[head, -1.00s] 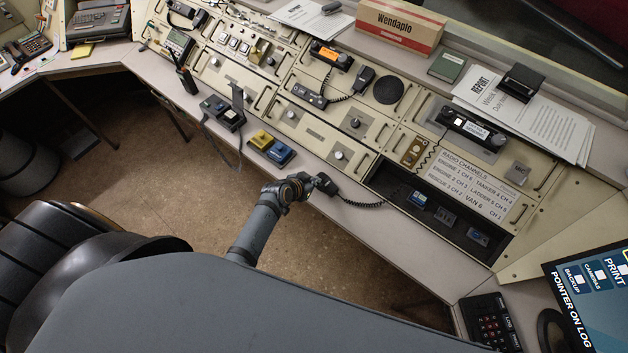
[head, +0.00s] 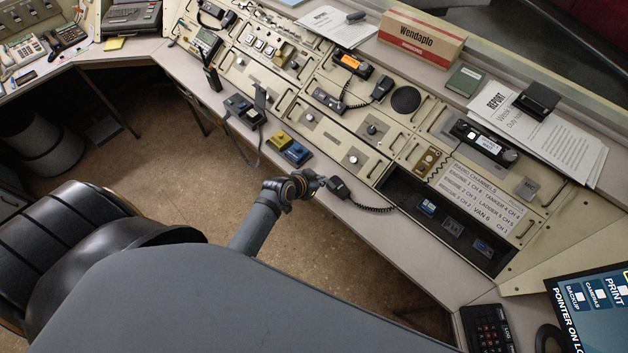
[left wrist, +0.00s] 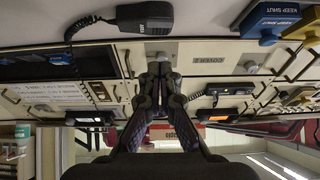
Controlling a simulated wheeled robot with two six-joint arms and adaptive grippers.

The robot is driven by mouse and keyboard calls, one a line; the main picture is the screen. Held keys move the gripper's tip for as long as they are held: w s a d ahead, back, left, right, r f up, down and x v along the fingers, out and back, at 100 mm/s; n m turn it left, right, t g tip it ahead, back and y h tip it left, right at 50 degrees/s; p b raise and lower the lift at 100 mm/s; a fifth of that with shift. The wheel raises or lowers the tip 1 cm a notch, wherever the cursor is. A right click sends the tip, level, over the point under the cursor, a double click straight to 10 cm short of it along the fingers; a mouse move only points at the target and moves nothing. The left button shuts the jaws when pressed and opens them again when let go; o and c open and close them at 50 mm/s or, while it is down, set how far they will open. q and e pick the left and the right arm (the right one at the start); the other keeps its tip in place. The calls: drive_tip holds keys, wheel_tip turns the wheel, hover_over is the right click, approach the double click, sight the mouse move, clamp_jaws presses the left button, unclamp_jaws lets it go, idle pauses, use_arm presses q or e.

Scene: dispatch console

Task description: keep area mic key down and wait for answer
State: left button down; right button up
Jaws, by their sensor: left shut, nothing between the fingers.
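A black hand mic (head: 340,187) on a coiled cord lies at the front edge of the console. In the left wrist view the hand mic (left wrist: 146,18) has a small pale label, too small to read surely. My left gripper (head: 318,182) is just left of the mic in the head view; I cannot tell whether they touch. In the left wrist view its fingers (left wrist: 160,70) are together and empty, with the mic apart from the tips. My right gripper is not in view.
Yellow (head: 280,140) and blue (head: 297,153) boxes sit left of the gripper; the blue one reads "KEEP SHUT" in the wrist view. An open dark bay (head: 400,192) lies right of the mic. Another hand mic (head: 382,88) is by the orange-lit radio (head: 353,64).

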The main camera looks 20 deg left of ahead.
use_arm(q)
drive_tip(key=v, duration=0.4)
drive_tip(key=shift+a+r, duration=0.15)
drive_tip(key=shift+r, duration=0.1)
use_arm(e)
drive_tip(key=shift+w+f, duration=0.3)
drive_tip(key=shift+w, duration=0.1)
use_arm(q)
drive_tip(key=shift+w, duration=0.15)
drive_tip(key=s+a+f+n+g+y+b, duration=0.1)
drive_tip(key=s+a+f+g, duration=0.3)
drive_tip(key=f, duration=0.8)
drive_tip(key=s+a+f+n+t+y+b, duration=0.15)
drive_tip(key=s+f, duration=0.45)
drive_tip(key=f, duration=0.6)
drive_tip(key=s+a+f+g+b, duration=0.1)
drive_tip(key=s+a+f+g, duration=0.1)
drive_tip(key=s+f, duration=0.6)
drive_tip(key=s+a+f+n+g+y+b, duration=0.1)
drive_tip(key=s+f, duration=0.7)
drive_tip(key=s, duration=0.8)
drive_tip(key=shift+s+a+f+g, duration=0.2)
drive_tip(key=shift+s+a+g, duration=0.05)
drive_tip(key=shift+a+g, duration=0.65)
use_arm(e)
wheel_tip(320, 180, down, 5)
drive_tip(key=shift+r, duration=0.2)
